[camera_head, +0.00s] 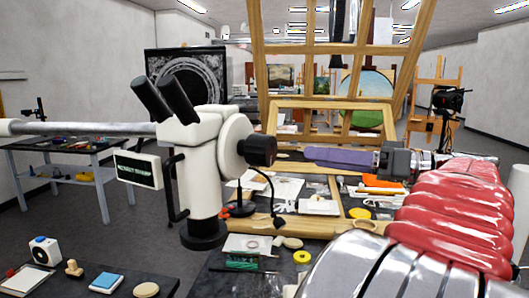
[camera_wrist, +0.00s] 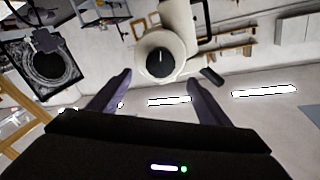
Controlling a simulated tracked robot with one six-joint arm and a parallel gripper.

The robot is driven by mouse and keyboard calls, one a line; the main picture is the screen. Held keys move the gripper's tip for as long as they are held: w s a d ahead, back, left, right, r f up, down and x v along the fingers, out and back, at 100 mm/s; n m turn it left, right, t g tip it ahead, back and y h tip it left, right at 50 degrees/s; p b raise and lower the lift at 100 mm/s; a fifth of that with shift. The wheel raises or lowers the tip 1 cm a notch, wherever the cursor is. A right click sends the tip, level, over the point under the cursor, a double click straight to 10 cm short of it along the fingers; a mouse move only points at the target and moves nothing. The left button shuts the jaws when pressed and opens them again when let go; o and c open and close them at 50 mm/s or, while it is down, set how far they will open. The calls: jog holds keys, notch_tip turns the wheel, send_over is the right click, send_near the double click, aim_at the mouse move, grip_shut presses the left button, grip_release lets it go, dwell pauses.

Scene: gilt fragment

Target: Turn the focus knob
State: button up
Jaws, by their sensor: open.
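The white microscope (camera_head: 203,165) with black eyepieces stands left of centre in the head view. Its black focus knob (camera_head: 260,151) sticks out to the right from a round white housing. In the wrist view the knob (camera_wrist: 160,62) faces the camera as a dark disc with a light line, upright in the picture. My gripper (camera_head: 308,154) has purple fingers and is level with the knob, to its right, with a small gap between. In the wrist view my gripper (camera_wrist: 161,79) is open and empty, its fingertips spread to either side below the knob.
A wooden frame (camera_head: 331,104) stands behind the gripper. The worktable below holds papers, a yellow roll (camera_head: 359,213) and small tools. A thin black gooseneck (camera_head: 268,190) curves below the knob.

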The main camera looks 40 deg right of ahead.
aim_at(272, 152)
jog(key=x, duration=1.3)
jog(key=shift+c, duration=0.4)
jog(key=c, duration=1)
jog(key=shift+m, duration=1.5)
